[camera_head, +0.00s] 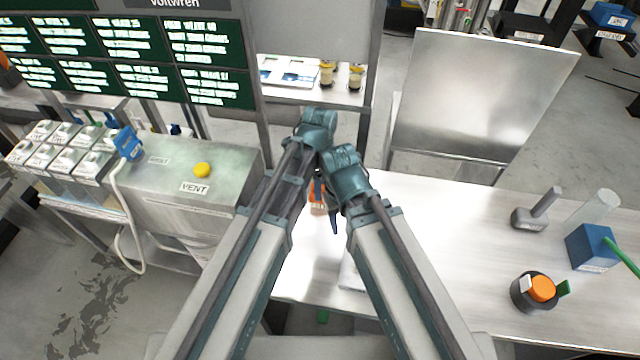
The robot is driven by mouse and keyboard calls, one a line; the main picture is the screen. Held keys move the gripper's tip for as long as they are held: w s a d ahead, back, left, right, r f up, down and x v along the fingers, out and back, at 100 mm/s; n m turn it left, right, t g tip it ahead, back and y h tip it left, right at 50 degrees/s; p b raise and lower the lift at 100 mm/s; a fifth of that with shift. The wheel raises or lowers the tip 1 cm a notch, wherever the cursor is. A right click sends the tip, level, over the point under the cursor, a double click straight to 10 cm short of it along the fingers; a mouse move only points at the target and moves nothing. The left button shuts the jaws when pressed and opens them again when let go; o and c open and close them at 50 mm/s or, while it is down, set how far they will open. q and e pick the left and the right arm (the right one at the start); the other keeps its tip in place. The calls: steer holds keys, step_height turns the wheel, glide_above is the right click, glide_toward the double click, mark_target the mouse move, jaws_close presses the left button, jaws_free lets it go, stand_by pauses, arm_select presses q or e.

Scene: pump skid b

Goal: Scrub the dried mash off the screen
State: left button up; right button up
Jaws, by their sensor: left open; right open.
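My two arms reach forward over the pale metal worktop (440,235) and come close together at its left end. My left gripper (318,184) is open, with its fingers mostly hidden behind the wrists. My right gripper (333,218) is open and points down, with one dark finger showing. A small orange thing (317,208) shows in part beside the fingers; I cannot tell whether either touches it. A pale flat thing (350,277) lies on the worktop, mostly covered by my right arm. I cannot make out the screen or any dried mash for certain.
On the worktop's right stand a grey block with a handle (530,216), a blue box (591,247) with a green hose, and a dark round pot (522,297) with an orange top. A bare metal panel (485,95) stands behind. A steel cabinet (185,185) marked VENT is left.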

arm_select(q)
step_height(320, 180, up, 14)
steer(key=p, duration=1.3)
steer(key=shift+f, duration=0.2)
steer(key=s+a+n, duration=0.3)
steer(key=a+n, duration=0.5)
steer(key=n, duration=0.2)
steer(key=s+a+n, duration=0.3)
steer(key=a+n, duration=0.6)
steer(key=n, duration=0.1)
steer(key=s+d+f+m+y+b, duration=0.1)
steer(key=s+d+f+m+b, duration=0.1)
steer(key=s+d, duration=0.4)
steer(key=d+m, duration=0.1)
steer(key=d, duration=0.4)
steer(key=shift+m, duration=0.3)
steer(key=shift+f, duration=0.1)
